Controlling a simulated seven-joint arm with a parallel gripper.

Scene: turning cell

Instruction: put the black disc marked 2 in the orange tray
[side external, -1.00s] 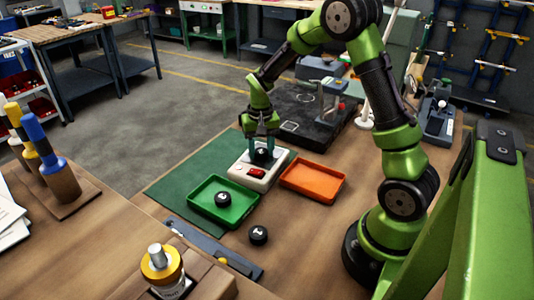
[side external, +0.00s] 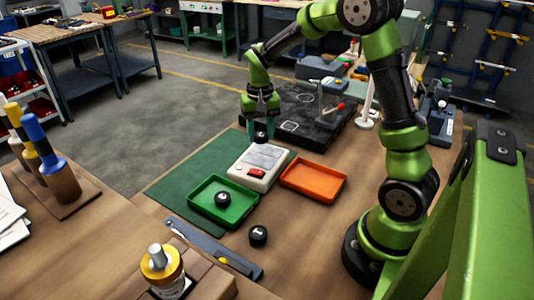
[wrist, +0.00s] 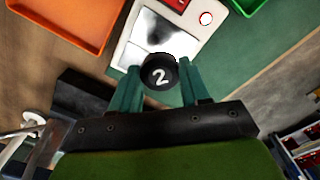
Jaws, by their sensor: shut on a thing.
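The black disc marked 2 (wrist: 160,73) is between the fingers of my gripper (wrist: 158,88), its white number facing the wrist camera. In the side view my gripper (side external: 261,130) is shut on this disc (side external: 261,137) and holds it in the air, above the far part of the white scale (side external: 243,178). The orange tray (side external: 313,182) lies to the right of the scale and looks empty; its corner shows at the upper left of the wrist view (wrist: 97,48).
The green tray (side external: 222,218) holds another black disc (side external: 222,198). A third black disc (side external: 258,235), marked 1, lies on the bench near the grey bar (side external: 213,248). A dark plate with fixtures (side external: 295,122) stands behind the scale.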

